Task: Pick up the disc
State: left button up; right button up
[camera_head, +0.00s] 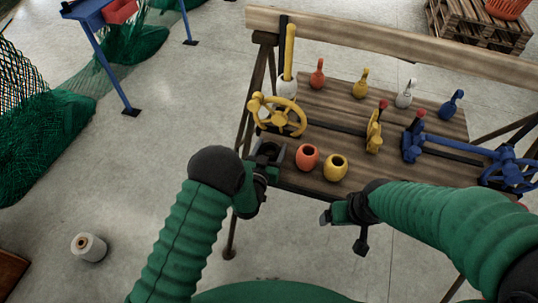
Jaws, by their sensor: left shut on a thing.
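My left gripper (266,158) is at the left front edge of the wooden workbench (330,115), just below a yellow handwheel (279,117). It is shut on a small dark grey thing, mostly hidden by the jaws. I cannot tell whether this is the disc, and no other disc stands out clearly. My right gripper (340,214) is in front of the bench's front edge, with nothing seen in it. Its finger gap is not clear.
An orange pot (308,157) and a yellow pot (335,167) stand right of my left gripper. Yellow and blue levers (412,140) and a blue valve wheel (510,168) are further right. A white spool (88,247) lies on the floor.

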aim_at(274, 146)
pick_arm(q)
jog(key=shift+s+d+f, duration=0.1)
jog(key=shift+d, duration=0.55)
jog(key=c, duration=0.7)
jog(key=shift+a, duration=0.3)
jog(key=shift+r, duration=0.6)
notch_tip(274, 146, up, 2)
jog(key=shift+r, duration=0.15)
jog(key=s+a, duration=0.3)
jog(key=s+a+r, duration=0.1)
jog(key=s+a, duration=0.7)
jog(key=shift+s+a+r, duration=0.1)
jog(key=shift+s+r, duration=0.05)
jog(key=shift+r, duration=0.15)
